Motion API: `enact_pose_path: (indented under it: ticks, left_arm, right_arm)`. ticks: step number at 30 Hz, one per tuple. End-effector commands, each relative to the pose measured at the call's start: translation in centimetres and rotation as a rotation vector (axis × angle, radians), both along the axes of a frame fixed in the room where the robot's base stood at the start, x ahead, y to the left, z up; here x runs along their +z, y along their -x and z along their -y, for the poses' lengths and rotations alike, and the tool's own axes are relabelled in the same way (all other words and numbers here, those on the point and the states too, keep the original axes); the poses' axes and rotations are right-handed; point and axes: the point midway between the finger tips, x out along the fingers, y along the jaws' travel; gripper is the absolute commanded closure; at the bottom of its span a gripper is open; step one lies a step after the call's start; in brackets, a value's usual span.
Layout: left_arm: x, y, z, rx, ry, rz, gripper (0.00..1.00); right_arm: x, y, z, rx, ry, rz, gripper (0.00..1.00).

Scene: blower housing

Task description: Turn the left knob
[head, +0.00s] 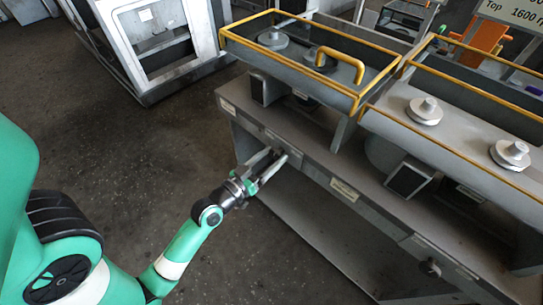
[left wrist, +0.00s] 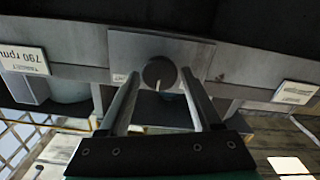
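The left knob (left wrist: 160,72) is a dark round knob with a pale pointer line, on a grey plate on the front of the bench (head: 258,130). My left gripper (head: 277,160) reaches the bench front at this knob. In the head view the fingers largely hide the knob. In the left wrist view the left gripper (left wrist: 160,75) is open, with one finger to each side of the knob and visible gaps. I cannot tell whether the tips reach past its face. My right gripper is not in view.
A second knob (head: 431,268) is on the bench front at the lower right. Yellow-railed trays (head: 340,95) with round metal parts stand above the bench top. A label reading 790 rpm (left wrist: 24,60) is on the front. A white-framed machine (head: 150,40) stands behind; the floor at left is clear.

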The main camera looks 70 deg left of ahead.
Motion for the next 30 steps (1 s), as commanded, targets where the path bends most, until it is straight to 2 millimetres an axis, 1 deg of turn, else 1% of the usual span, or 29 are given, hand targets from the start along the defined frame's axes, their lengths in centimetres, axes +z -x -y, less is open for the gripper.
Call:
enact_pose_path:
  ticks: [1, 2, 3, 11, 14, 17, 18, 24, 27, 30]
  left_arm:
    - [0.0, 0.0, 0.0, 0.000, -0.001, 0.000, 0.24]
    - [0.0, 0.0, 0.0, 0.000, -0.001, 0.000, 0.18]
    - [0.0, 0.0, 0.0, 0.000, -0.001, 0.000, 0.17]
    - [0.0, 0.1, 0.0, 0.000, -0.001, -0.002, 0.17]
    - [-0.2, 0.7, 0.3, 0.001, -0.001, -0.003, 0.17]
    - [-0.3, 2.3, 1.1, 0.001, 0.001, -0.003, 0.17]
    - [-0.3, 3.1, 1.5, 0.002, 0.002, -0.003, 0.17]
    - [-0.8, 7.6, 3.7, 0.006, 0.002, -0.003, 0.17]
    - [-0.6, 9.2, 4.4, 0.008, 0.004, -0.005, 0.17]
    - [-0.4, 10.0, 4.9, 0.003, 0.000, -0.003, 0.17]
  right_arm:
    - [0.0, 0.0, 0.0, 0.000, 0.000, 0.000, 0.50]
    - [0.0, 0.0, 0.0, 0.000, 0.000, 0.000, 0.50]
    - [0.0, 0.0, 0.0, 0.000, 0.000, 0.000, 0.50]
    - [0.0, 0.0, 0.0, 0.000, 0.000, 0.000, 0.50]
    - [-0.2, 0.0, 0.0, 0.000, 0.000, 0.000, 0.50]
    - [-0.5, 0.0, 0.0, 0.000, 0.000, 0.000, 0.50]
    - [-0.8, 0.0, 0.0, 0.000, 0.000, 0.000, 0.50]
    - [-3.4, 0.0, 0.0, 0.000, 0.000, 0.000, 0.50]
    - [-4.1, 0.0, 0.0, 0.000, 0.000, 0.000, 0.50]
    - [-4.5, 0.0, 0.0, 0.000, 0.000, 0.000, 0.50]
